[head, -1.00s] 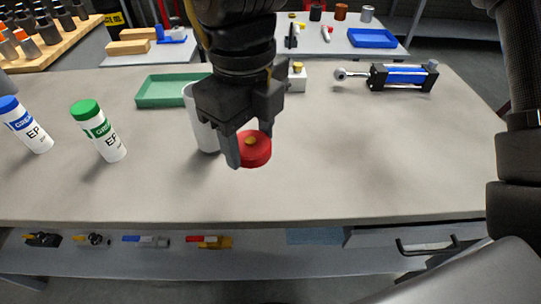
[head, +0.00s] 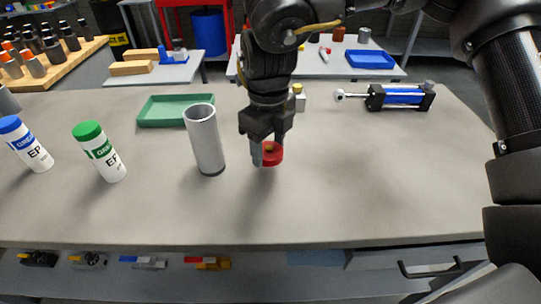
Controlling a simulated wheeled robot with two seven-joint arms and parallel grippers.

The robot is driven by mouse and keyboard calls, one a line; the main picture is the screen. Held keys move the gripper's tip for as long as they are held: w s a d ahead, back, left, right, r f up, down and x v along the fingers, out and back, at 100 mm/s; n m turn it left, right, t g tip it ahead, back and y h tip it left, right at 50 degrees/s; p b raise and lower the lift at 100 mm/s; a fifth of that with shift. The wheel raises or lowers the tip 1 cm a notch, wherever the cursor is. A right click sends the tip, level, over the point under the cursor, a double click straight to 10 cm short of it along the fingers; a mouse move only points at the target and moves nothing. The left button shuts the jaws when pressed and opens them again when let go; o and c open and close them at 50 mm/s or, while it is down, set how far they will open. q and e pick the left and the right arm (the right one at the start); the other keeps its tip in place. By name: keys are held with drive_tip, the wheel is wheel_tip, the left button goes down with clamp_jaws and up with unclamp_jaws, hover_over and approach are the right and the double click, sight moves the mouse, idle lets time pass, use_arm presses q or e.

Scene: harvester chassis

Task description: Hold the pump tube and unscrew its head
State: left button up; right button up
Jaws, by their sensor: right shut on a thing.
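The grey pump tube (head: 206,142) stands upright on the workbench in the middle of the head view, and its top end is open. My right gripper (head: 265,150) is just right of the tube, pointing down, apart from it. It is shut on the red pump head (head: 273,153), a round cap with a small brass-coloured centre. The gripper's fingers partly hide the head. I cannot clearly tell how far the head is above the bench. My left gripper is not in view.
A green tray (head: 176,110) lies behind the tube. A green-capped cartridge (head: 99,151) and a blue-capped cartridge (head: 26,143) stand at left. A blue and black cylinder (head: 400,96) lies at the back right. The bench's front right is clear.

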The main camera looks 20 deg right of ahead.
sight(270, 158)
drive_tip(key=shift+w+d+f, duration=0.1)
drive_tip(key=shift+w+f, duration=0.1)
drive_tip(key=shift+f, duration=0.1)
drive_tip(key=shift+w+d+f, duration=0.1)
drive_tip(key=shift+w+f, duration=0.05)
drive_tip(key=shift+f, duration=1.65)
drive_tip(key=o, duration=1.1)
drive_tip(key=shift+c, duration=0.2)
